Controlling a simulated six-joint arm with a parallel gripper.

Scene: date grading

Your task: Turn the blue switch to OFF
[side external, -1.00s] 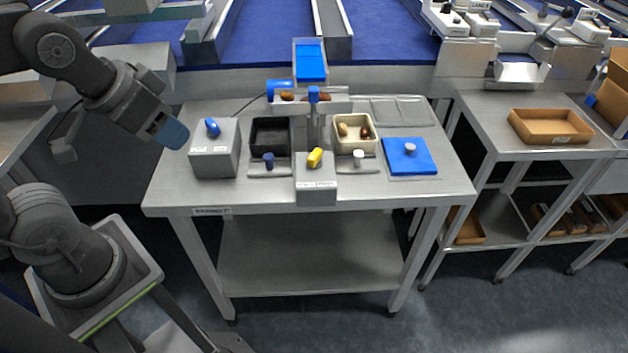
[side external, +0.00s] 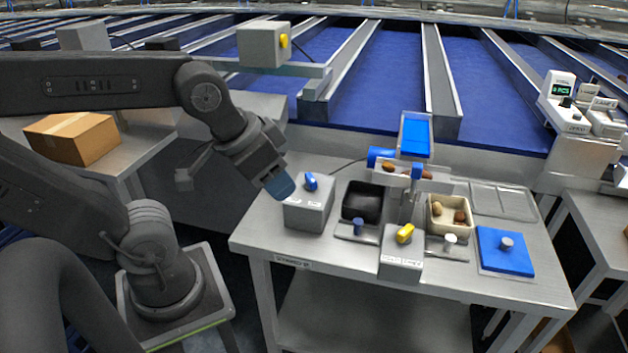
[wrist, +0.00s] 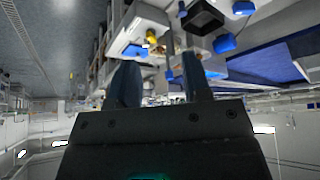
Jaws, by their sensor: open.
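The blue switch (side external: 311,181) is a small knob on top of a grey box (side external: 307,214) at the left end of the steel table. Its knob stands at a slant, and the labels beside it are too small to read. My gripper (side external: 281,187) is just left of the switch, pointing down and right, apart from it and empty. In the wrist view my two dark fingers (wrist: 160,82) are spread with a gap between them. Blue parts show near the top of that view, but I cannot tell whether one is the switch.
A black bin (side external: 361,203) lies right of the switch box. A yellow knob (side external: 405,233) sits on a second labelled grey box. A cream bin (side external: 447,215) holds dates. A blue pad (side external: 505,251) with a grey knob lies at the right. A feeder with a blue hopper (side external: 415,134) stands behind.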

